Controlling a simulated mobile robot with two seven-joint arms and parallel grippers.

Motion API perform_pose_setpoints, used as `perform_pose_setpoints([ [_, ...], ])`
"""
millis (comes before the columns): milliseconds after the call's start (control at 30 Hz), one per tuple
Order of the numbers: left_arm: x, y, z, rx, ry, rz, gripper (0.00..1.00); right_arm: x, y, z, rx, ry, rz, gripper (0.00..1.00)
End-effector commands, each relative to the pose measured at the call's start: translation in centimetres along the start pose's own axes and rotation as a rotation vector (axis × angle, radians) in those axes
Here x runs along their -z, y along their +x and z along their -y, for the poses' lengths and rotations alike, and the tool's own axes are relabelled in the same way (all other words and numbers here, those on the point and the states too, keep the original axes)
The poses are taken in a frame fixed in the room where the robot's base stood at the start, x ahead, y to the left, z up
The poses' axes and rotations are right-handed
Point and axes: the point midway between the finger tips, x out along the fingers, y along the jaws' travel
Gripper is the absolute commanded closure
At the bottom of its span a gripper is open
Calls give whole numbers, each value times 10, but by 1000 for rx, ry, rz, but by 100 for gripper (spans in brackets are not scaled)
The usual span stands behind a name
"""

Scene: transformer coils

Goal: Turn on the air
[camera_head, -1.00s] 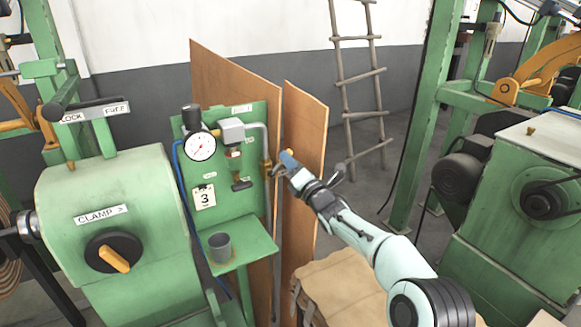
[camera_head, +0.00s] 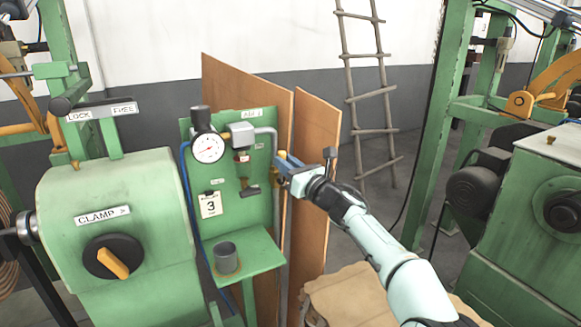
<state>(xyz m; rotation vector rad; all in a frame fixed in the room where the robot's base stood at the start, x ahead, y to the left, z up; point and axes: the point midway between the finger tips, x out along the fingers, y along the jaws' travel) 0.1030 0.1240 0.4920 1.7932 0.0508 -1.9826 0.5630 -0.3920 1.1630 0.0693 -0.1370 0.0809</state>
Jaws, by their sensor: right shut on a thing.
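A small blue lever (camera_head: 291,161) shows at the pipe's lower end, by the panel's right edge. My right gripper (camera_head: 284,170) reaches in from the lower right and is shut on the blue lever. The gripper hides most of the valve there, so its exact angle is unclear. My left gripper is out of view.
A grey cup (camera_head: 226,257) stands on the panel's green shelf (camera_head: 262,258). Brown boards (camera_head: 313,190) stand close behind my right gripper. A green clamp machine (camera_head: 120,220) is at left, and a ladder (camera_head: 370,100) leans at the back wall.

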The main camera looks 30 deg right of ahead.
Motion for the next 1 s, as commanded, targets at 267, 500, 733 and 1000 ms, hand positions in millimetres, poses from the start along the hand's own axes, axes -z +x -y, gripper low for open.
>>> perform_pose_setpoints([
  [267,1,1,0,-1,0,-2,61,1,1,-4,-8,-70,-16,100],
  [500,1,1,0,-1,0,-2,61,1,1,-5,-10,-82,-18,100],
  [733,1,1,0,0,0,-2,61,1,1,-5,-10,-82,-19,76],
  [1000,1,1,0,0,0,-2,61,1,1,-5,-10,-79,-17,54],
])
